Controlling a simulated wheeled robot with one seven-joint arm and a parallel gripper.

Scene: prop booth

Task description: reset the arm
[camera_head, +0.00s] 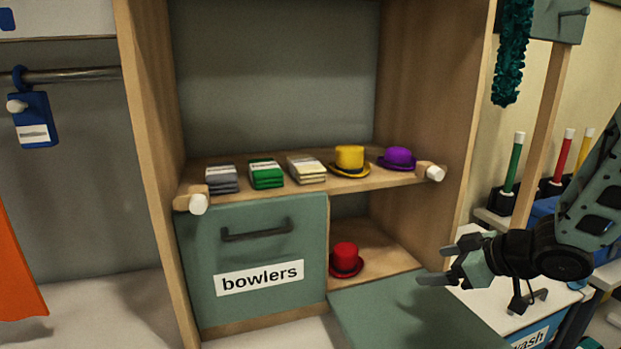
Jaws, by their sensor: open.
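My gripper (437,264) is at the right of the view, in front of the cabinet (139,145) and above a lowered green door panel (410,318). Its fingers point left, open and empty. My arm comes in from the right edge. A red hat (346,260) stands in the lower right compartment, left of my gripper and apart from it.
The shelf (225,201) holds folded cloths (266,174), a yellow hat (350,161) and a purple hat (397,158). A shut door (248,245) reads "bowlers". Batons (513,163) and a "wash" bin (530,338) stand at right. An orange cloth (18,270) hangs at left.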

